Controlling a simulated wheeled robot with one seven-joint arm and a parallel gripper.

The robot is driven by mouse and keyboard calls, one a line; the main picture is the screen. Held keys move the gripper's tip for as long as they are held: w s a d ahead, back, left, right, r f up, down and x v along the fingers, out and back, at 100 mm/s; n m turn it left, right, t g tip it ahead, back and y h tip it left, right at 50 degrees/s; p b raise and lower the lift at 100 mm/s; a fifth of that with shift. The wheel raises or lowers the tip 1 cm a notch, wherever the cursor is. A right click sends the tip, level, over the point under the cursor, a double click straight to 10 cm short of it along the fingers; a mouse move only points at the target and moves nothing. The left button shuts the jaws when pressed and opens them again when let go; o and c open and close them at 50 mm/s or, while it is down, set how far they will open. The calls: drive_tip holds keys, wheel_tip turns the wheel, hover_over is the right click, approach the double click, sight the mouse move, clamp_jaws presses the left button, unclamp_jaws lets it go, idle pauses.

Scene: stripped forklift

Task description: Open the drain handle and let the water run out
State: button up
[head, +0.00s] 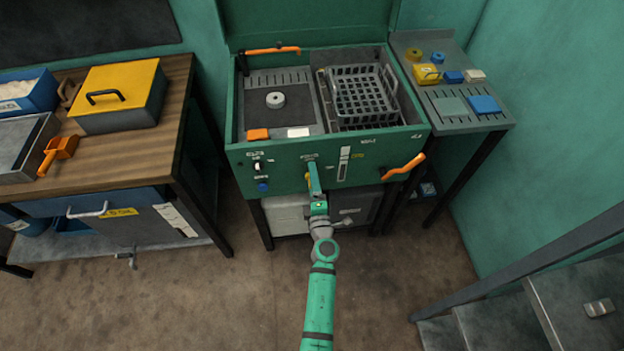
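The green washing machine (385,143) stands open at the middle, with a grey basket (362,97) inside. I cannot tell for sure which part is the drain handle. An orange handle (404,167) sticks out at the right of the front panel. A small yellow part (308,177) shows on the panel at the left edge of my gripper. My gripper (314,180) is in front of the panel's middle, partly covering it. Whether it touches or holds anything is too small to tell. No running water is visible.
A wooden bench (178,98) with a yellow box (118,95) stands at left. A side table (426,48) with sponges and small items adjoins the machine at right. Grey stairs (540,310) are at lower right. The brown floor in front is clear.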

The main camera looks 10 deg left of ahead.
drive_tip(key=shift+s+f, duration=0.1)
drive_tip(key=shift+s, duration=0.05)
drive_tip(key=o, duration=1)
drive_tip(key=shift+o, duration=0.2)
drive_tip(key=v, duration=1)
drive_tip(key=shift+s+d, duration=0.25)
drive_tip(key=shift+s, duration=0.1)
drive_tip(key=shift+a, duration=0.1)
